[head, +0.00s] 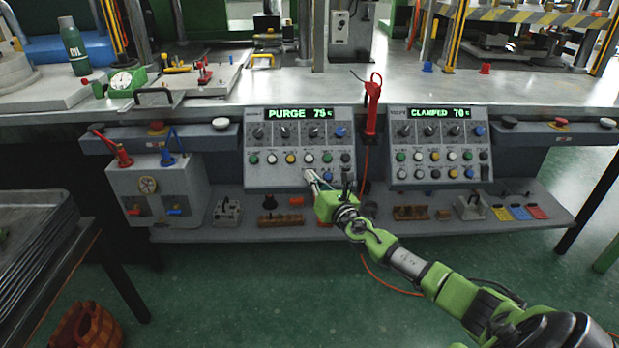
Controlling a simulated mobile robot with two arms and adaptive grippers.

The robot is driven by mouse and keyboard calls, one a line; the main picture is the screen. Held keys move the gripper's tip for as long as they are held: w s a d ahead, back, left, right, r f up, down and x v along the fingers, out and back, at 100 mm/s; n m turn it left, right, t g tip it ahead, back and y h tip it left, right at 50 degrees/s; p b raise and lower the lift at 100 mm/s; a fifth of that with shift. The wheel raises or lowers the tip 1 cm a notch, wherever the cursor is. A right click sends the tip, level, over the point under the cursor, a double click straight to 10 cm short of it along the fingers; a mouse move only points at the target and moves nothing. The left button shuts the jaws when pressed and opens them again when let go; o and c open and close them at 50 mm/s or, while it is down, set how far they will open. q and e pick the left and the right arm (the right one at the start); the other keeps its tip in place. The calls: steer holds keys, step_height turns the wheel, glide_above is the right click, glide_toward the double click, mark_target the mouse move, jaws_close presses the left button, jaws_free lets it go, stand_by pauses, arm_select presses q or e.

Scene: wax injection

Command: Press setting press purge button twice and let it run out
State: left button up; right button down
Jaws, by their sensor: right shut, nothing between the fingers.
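The left control panel (299,135) hangs at the front of the bench. Its green display (299,113) reads PURGE and 75. It has a row of dark knobs and rows of coloured buttons below them. My right gripper (309,174) is shut and empty, with its fingertips at the lower middle of this panel. The tips cover part of the bottom row, so I cannot tell whether they touch a button. My left gripper is not in view.
A second panel (438,144) reading CLAMPED 70 hangs to the right. A red-handled tool (372,104) hangs between the panels with an orange hose. A grey lower shelf (400,232) holds small parts. Stacked trays (35,245) stand at left. The green floor in front is mostly clear.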

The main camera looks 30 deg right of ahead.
arm_select(q)
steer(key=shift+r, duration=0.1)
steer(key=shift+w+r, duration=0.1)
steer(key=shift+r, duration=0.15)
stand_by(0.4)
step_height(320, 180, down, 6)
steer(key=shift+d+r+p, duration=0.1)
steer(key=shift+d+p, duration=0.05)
steer(key=shift+p, duration=0.6)
arm_select(e)
steer(key=shift+s+a+r, duration=0.3)
steer(key=shift+s+r, duration=0.15)
steer(key=shift+s, duration=0.05)
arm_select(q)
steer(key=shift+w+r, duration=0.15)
arm_select(e)
steer(key=shift+r, duration=0.1)
